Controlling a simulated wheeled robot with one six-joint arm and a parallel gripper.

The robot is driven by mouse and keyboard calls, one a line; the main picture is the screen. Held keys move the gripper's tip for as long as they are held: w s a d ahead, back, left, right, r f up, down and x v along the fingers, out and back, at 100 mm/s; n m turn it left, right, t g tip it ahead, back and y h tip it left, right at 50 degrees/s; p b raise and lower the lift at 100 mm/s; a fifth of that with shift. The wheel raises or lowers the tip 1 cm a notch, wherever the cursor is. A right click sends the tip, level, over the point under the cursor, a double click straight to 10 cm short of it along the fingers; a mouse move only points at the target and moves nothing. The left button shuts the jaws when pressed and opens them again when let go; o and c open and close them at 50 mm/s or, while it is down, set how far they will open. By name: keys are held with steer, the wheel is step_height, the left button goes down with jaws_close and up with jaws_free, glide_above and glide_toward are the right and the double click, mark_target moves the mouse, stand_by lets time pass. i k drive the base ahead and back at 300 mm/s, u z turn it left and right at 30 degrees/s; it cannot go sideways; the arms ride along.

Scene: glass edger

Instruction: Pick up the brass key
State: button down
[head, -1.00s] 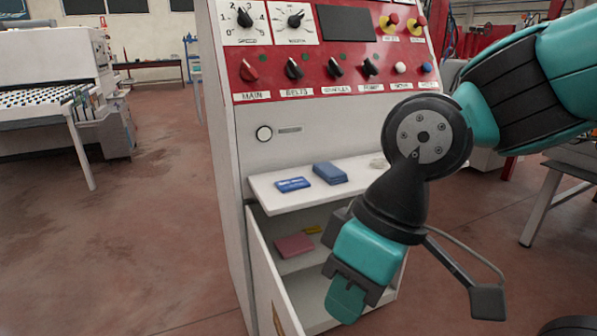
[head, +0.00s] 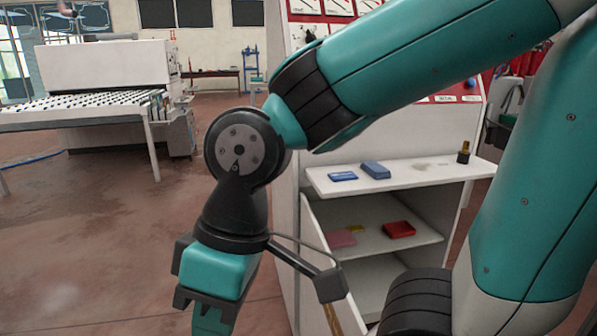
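I cannot make out a brass key in the head view. My gripper (head: 212,318) hangs pointing down at the lower left, in front of the floor and left of the cabinet. It is seen from the side and its tips are close to the bottom edge, so whether it is open or shut does not show. It is well apart from the cabinet's shelves.
A white shelf (head: 425,180) holds a blue packet (head: 343,176), a blue block (head: 375,170) and a small dark-and-brass-coloured item (head: 464,152). Below, the open cabinet holds a red tray (head: 398,230), a pink pad (head: 341,238) and a small yellow item (head: 357,228). Open floor lies left.

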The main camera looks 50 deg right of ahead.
mark_target(465, 144)
steer(key=u, duration=0.6)
steer(key=k, duration=1.6)
steer(key=z, duration=1.75)
steer(key=i, duration=1)
